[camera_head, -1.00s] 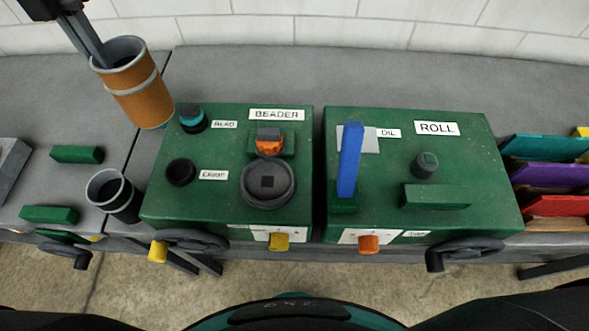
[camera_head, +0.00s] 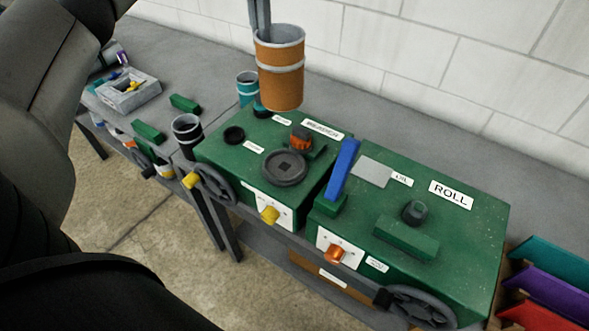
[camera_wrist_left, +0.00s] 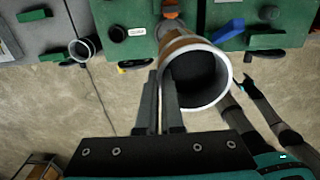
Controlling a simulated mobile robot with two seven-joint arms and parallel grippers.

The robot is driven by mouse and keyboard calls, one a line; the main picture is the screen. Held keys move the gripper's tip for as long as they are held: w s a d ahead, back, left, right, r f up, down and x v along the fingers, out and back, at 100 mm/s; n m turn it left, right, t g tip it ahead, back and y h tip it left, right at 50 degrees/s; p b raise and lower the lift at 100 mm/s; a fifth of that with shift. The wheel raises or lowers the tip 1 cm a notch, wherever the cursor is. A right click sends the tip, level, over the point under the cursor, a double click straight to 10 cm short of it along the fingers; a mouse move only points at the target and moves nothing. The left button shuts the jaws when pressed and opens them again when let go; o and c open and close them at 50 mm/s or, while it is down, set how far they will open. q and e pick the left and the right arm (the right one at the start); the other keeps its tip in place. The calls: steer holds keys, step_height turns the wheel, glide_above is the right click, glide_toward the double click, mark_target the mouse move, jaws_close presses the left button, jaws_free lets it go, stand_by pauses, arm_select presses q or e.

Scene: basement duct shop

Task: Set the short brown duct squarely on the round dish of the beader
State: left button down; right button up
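The short brown duct (camera_head: 281,80) has grey bands and an open top. It hangs upright, or nearly so, in the air above the back of the green beader (camera_head: 240,160) in the head view. My left gripper (camera_head: 261,22) is shut on the duct's wall at the rim. In the left wrist view my left gripper's fingers (camera_wrist_left: 160,100) pinch the rim of the duct (camera_wrist_left: 192,42).
An orange block (camera_head: 301,138) stands behind the dish. A dark cup (camera_head: 187,130) is left of the beader, and a teal cylinder (camera_head: 247,85) is behind it. The green roll machine (camera_head: 450,225) with an upright blue lever (camera_head: 343,168) stands to the right.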

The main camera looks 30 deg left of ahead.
arm_select(q)
step_height(320, 180, down, 20)
steer(key=shift+a, duration=0.15)
stand_by(0.4)
steer(key=shift+f+b, duration=0.15)
steer(key=shift+b, duration=0.2)
steer(key=c, duration=1.1)
jaws_free()
